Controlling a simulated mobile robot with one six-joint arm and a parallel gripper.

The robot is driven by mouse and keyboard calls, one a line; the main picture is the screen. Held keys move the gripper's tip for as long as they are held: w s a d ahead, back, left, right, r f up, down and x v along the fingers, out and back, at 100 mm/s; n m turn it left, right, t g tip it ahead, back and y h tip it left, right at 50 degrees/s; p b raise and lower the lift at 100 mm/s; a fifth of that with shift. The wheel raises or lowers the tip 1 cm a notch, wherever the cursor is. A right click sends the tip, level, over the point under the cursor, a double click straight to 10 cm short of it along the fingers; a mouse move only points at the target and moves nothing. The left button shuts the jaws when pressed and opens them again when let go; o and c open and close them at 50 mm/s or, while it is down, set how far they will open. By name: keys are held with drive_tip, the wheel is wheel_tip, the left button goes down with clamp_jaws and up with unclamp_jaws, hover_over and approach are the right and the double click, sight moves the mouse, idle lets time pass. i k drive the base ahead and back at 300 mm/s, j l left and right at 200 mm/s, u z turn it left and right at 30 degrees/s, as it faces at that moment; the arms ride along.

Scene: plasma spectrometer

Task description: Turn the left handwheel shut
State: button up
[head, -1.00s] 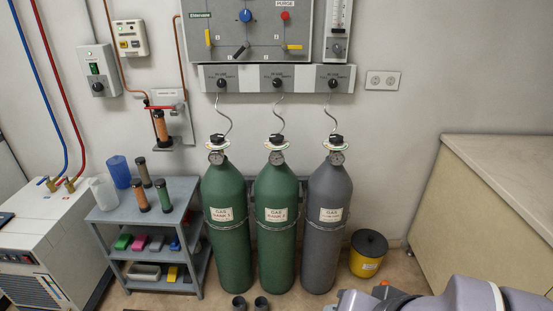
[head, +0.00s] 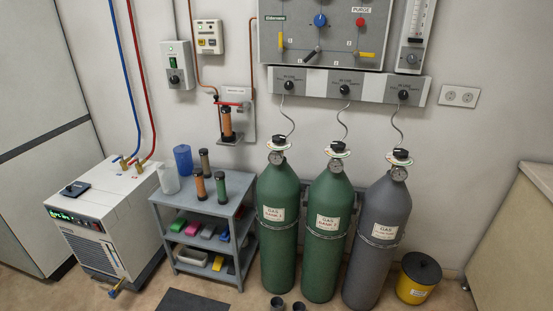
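Three gas cylinders stand in a row against the wall in the head view. The left green cylinder (head: 278,215) is labelled as a gas bank and has a black handwheel (head: 277,142) on top, with a pale, coloured ring and a round gauge (head: 276,158) below it. The middle green cylinder (head: 328,220) has a like handwheel (head: 337,149), and so does the grey cylinder (head: 378,225), whose handwheel (head: 400,155) is at the right. How far the left handwheel is turned cannot be told.
A grey shelf cart (head: 200,208) with bottles and coloured boxes stands close left of the cylinders. A white chiller (head: 100,215) is farther left. A yellow bin (head: 417,278) and a beige counter (head: 515,235) are at the right.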

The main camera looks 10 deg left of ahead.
sight(279, 139)
drive_tip(key=i+j, duration=0.35)
drive_tip(key=j, duration=0.15)
drive_tip(key=i+j, duration=0.7)
drive_tip(key=j, duration=0.25)
drive_tip(key=i+j, duration=0.35)
drive_tip(key=j, duration=0.15)
